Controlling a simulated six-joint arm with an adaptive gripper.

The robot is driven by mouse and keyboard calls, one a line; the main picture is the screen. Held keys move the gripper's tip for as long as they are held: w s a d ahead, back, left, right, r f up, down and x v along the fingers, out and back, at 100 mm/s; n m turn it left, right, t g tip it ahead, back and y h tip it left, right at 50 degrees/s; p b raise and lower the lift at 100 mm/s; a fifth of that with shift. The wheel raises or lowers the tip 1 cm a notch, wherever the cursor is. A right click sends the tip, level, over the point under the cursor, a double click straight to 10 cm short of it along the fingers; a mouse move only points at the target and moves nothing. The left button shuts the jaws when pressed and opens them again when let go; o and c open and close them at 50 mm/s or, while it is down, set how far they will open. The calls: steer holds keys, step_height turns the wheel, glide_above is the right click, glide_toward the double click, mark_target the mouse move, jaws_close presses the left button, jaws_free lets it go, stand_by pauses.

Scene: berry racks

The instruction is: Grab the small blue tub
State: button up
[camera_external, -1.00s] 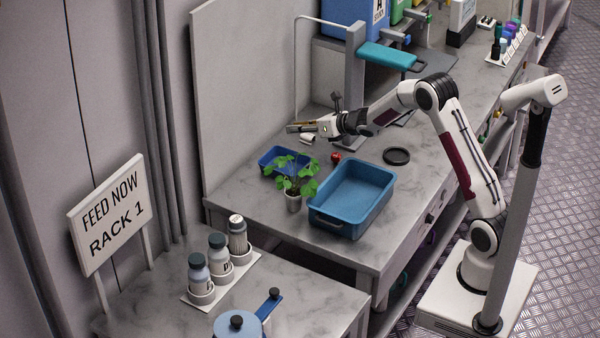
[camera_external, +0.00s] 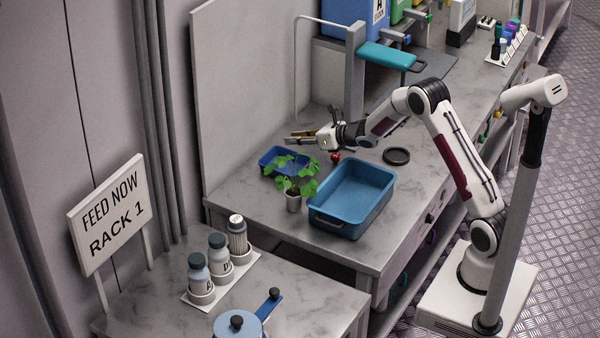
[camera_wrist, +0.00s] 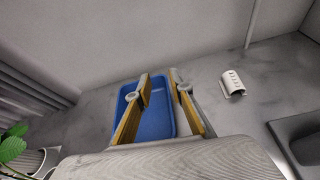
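The small blue tub (camera_external: 268,158) sits on the marble counter near the back panel, partly hidden by the plant's leaves. In the wrist view the tub (camera_wrist: 155,122) lies beyond my fingers, which cross over its image; the near part is hidden by my gripper's body. My gripper (camera_external: 292,138) is open and empty, just above the tub's back side in the external view. In the wrist view the two fingers of my gripper (camera_wrist: 163,92) are apart, with tub and counter showing between them. I see no contact with the tub.
A leafy plant in a metal pot (camera_external: 293,202) stands right in front of the tub. A larger blue tub (camera_external: 338,225) is to its right. A red item (camera_external: 335,157) and a black round dish (camera_external: 396,156) lie behind. A white slotted piece (camera_wrist: 232,83) lies on clear counter.

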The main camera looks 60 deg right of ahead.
mark_target(289, 151)
steer(key=shift+f, duration=0.6)
steer(key=shift+f, duration=0.55)
steer(key=shift+w+f, duration=0.25)
steer(key=shift+f, duration=0.45)
steer(key=shift+w+f, duration=0.25)
steer(key=shift+f, duration=0.45)
steer(key=shift+x, duration=0.95)
jaws_close()
